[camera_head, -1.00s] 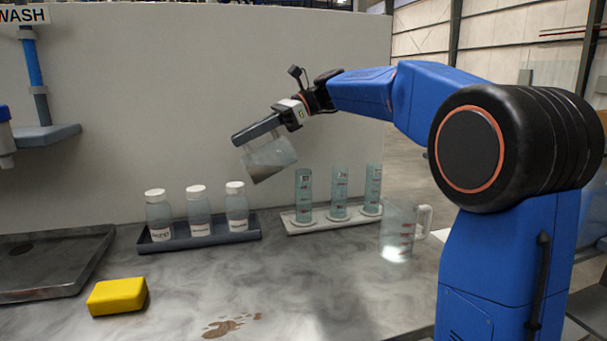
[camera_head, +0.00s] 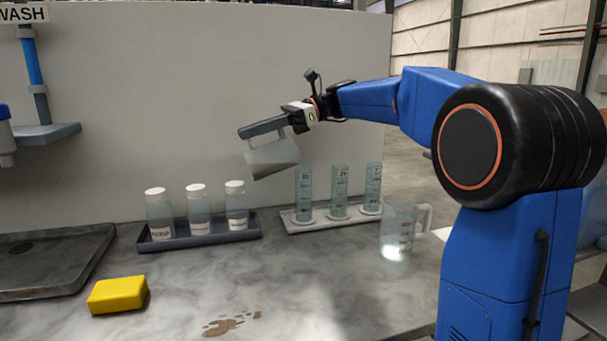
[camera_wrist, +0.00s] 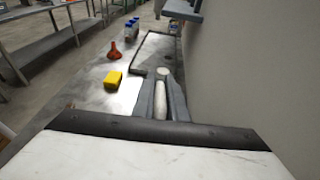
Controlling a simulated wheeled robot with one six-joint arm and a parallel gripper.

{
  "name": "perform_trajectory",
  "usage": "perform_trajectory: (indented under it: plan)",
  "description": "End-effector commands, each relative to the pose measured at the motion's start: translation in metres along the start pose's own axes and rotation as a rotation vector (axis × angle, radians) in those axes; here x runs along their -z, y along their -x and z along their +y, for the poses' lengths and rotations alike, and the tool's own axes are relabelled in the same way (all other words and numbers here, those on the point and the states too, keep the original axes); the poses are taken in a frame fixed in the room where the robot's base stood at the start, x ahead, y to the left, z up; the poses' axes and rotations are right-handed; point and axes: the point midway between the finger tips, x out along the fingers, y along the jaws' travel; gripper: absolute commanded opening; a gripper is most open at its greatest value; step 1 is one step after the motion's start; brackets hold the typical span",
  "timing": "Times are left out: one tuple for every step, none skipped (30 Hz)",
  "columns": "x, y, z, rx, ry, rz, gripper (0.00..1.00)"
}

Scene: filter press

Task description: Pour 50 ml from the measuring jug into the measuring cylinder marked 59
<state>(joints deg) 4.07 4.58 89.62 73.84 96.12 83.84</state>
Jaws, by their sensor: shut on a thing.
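My gripper (camera_head: 262,127) is shut on a tilted, greyish see-through jug (camera_head: 272,157), held in the air above and left of the cylinders. A pale handle (camera_wrist: 160,100) shows between the fingers in the wrist view; the jug's markings and contents cannot be made out. Three clear measuring cylinders stand upright in a white rack (camera_head: 300,227): left (camera_head: 304,195), middle (camera_head: 339,193) and right (camera_head: 373,188). Their labels are too small to read surely, so I cannot tell which is 59. Another clear measuring jug (camera_head: 400,230), with red marks and a pale handle, stands right of the rack.
Three white-capped bottles (camera_head: 196,211) stand in a dark tray (camera_head: 208,238) left of the rack. A yellow sponge (camera_head: 117,295), brown stain (camera_head: 232,324) and dark sink tray (camera_head: 50,265) lie on the left. A wall (camera_head: 200,80) rises behind.

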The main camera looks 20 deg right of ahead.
Motion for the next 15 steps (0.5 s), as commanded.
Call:
perform_trajectory:
  plan:
    - [-0.0004,0.0011,-0.0001,0.000,0.000,-0.005,0.00]
    - [-0.0006,0.0016,-0.0001,0.001,0.000,-0.008,0.00]
    - [-0.0010,0.0023,-0.0001,0.001,0.000,-0.012,0.00]
    - [-0.0013,0.0029,-0.0002,0.001,0.000,-0.015,0.00]
    - [-0.0014,0.0034,-0.0002,0.001,0.000,-0.018,0.00]
    - [-0.0016,0.0041,-0.0002,0.001,0.000,-0.022,0.00]
    - [-0.0018,0.0046,-0.0002,0.001,0.000,-0.024,0.00]
    - [-0.0019,0.0053,-0.0002,0.001,0.000,-0.027,0.00]
    - [-0.0021,0.0060,-0.0002,0.001,0.000,-0.031,0.00]
    - [-0.0023,0.0065,-0.0002,0.001,0.000,-0.034,0.00]
    - [-0.0025,0.0071,-0.0002,0.000,0.000,-0.037,0.00]
    - [-0.0028,0.0080,-0.0002,0.000,0.000,-0.042,0.00]
    - [-0.0031,0.0086,-0.0002,0.000,0.000,-0.046,0.00]
    - [-0.0034,0.0092,-0.0001,0.000,0.000,-0.049,0.00]
    - [-0.0036,0.0101,-0.0001,0.000,0.000,-0.053,0.00]
